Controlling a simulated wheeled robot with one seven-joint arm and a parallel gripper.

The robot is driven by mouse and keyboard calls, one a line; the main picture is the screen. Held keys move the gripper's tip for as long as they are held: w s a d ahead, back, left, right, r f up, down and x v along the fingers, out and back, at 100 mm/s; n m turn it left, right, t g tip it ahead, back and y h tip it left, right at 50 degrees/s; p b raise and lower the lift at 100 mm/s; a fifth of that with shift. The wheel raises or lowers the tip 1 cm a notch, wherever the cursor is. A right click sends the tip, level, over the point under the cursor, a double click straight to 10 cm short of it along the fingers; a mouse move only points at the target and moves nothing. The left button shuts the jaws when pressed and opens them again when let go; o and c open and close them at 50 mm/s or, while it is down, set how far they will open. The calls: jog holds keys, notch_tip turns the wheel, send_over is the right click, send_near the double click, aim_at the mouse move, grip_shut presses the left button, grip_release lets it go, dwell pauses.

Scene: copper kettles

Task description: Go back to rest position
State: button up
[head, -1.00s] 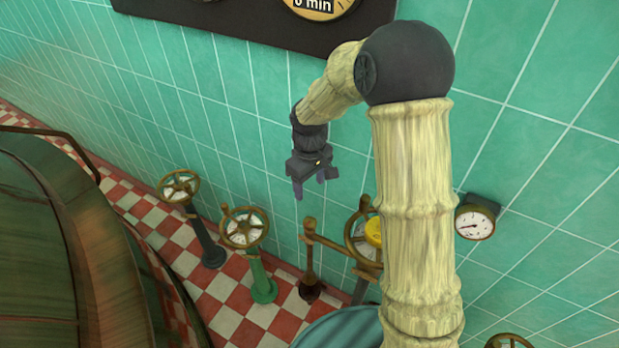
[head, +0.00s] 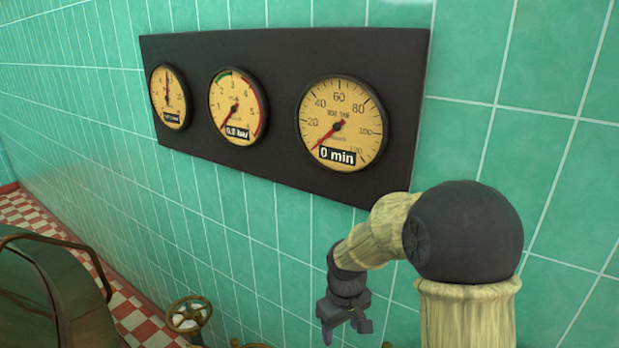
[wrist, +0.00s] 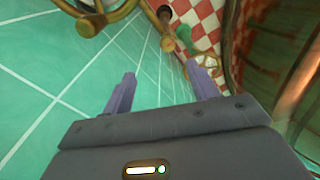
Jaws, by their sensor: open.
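My gripper (head: 343,328) hangs from my bent arm in front of the green tiled wall, below the gauge panel. In the wrist view my gripper (wrist: 160,92) shows two purple fingers spread wide apart. Nothing is between them. The fingers touch nothing that I can see.
A dark panel (head: 285,155) with three round gauges hangs on the tiled wall; the right gauge (head: 341,125) reads 0 min. A valve wheel (head: 188,315) stands below. A large dark green kettle (head: 40,300) is at lower left. Brass pipework (wrist: 90,20) shows in the wrist view.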

jog(key=s+d+r+m+t, duration=0.1)
jog(key=s+d+r+m, duration=0.1)
jog(key=s, duration=0.4)
jog(key=s+d+r+m+t+p, duration=0.1)
jog(key=s+d+r+m, duration=0.1)
jog(key=s+d+m, duration=0.2)
jog(key=s+d, duration=0.2)
jog(key=s, duration=0.1)
dwell(0.5)
